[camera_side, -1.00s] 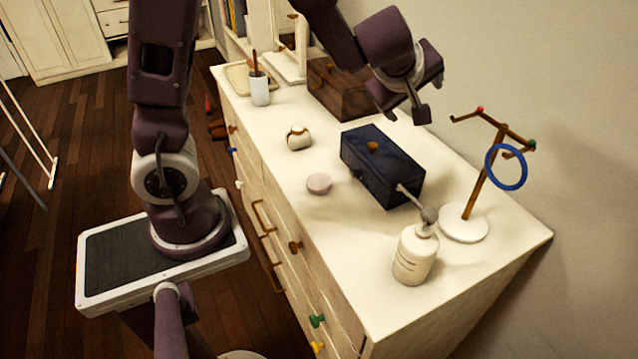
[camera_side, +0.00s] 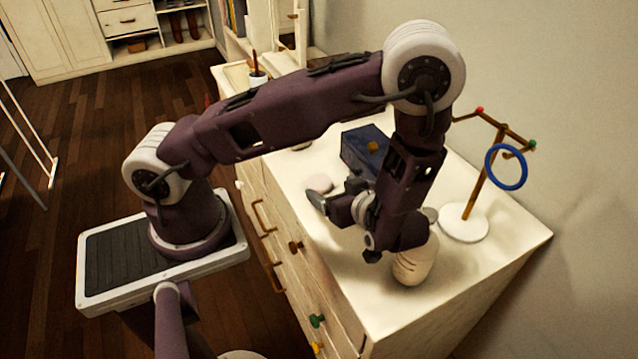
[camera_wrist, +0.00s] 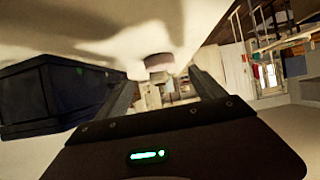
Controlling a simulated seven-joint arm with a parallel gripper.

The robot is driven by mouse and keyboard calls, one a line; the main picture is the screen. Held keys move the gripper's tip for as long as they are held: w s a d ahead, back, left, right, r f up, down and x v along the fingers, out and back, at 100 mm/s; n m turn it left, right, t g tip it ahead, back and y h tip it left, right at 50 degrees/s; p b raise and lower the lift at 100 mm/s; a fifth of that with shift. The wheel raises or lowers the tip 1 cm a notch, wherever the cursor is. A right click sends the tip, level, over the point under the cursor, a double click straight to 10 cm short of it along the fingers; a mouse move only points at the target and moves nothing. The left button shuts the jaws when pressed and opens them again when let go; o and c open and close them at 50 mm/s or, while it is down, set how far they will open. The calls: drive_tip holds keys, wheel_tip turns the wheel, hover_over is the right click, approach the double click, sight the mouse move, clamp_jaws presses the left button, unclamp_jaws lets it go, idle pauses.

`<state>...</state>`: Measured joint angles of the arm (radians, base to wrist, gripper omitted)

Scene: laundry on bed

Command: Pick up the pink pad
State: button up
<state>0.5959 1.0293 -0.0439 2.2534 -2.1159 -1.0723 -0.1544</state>
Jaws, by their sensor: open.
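The pink pad (camera_side: 320,183) is a small round pale-pink disc lying on the white dresser top, left of the dark blue box. My gripper (camera_side: 336,196) is low over the dresser, just on the near side of the pad, with its fingers apart and nothing held. In the wrist view, a small pinkish round shape (camera_wrist: 158,62), which looks like the pad, is ahead of and between the two open fingers (camera_wrist: 161,80). I cannot tell from the side view whether a finger touches the pad.
The dark blue box (camera_side: 362,148) stands close beside my gripper and fills the left of the wrist view (camera_wrist: 55,95). A white bottle (camera_side: 415,264) is partly hidden behind my wrist. A stand with a blue ring (camera_side: 506,187) is to the right. The dresser's front edge is nearby.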

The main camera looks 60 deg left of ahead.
sight(321, 183)
drive_tip(key=x, duration=0.6)
drive_tip(key=shift+a+f, duration=0.2)
drive_tip(key=shift+f, duration=0.05)
drive_tip(key=c, duration=1.4)
drive_tip(key=shift+r, duration=0.1)
